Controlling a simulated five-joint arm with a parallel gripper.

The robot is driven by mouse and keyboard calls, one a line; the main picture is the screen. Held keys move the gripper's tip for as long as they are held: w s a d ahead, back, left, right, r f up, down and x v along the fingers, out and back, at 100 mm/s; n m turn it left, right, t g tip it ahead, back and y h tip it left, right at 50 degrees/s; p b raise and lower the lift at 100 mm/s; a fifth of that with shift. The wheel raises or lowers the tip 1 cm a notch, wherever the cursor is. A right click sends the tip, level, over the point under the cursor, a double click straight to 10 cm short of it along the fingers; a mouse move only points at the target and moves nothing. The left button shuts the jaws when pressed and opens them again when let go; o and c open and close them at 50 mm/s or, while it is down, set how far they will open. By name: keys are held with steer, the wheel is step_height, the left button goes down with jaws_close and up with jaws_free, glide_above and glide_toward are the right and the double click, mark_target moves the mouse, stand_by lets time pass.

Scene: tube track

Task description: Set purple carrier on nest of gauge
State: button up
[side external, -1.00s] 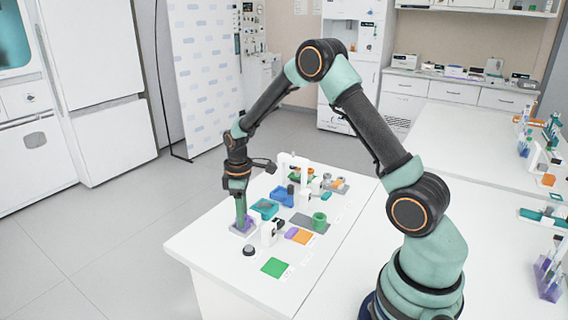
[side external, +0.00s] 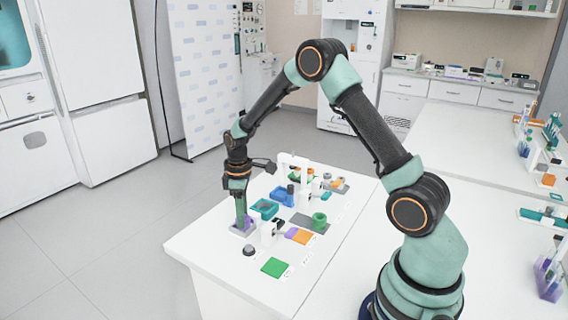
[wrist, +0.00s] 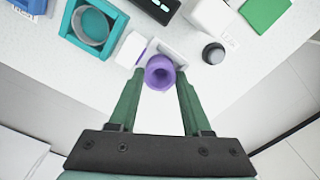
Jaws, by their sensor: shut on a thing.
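The purple carrier (wrist: 160,72), a round ring-like piece with a hollow centre, sits between the fingertips of my gripper (wrist: 160,77) in the wrist view. The green fingers are shut on its sides. In the side view the carrier (side external: 249,222) shows as a small purple patch beside my gripper (side external: 241,224), low at the table's left corner. A white piece with a flat plate (wrist: 173,50) lies just beyond and partly behind the carrier; I cannot tell whether they touch. A white block (side external: 268,234) stands right of the gripper; I cannot tell which piece is the gauge's nest.
A teal square tray with a round hollow (wrist: 93,25) lies left of the carrier in the wrist view. A dark knob (wrist: 213,53) and a green pad (wrist: 265,10) lie to the right. The table's edge is close.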

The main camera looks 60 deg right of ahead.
steer(key=shift+f, duration=0.1)
stand_by(0.3)
steer(key=o, duration=1.1)
steer(key=shift+d, duration=0.15)
steer(key=r, duration=1.2)
steer(key=shift+a, duration=0.2)
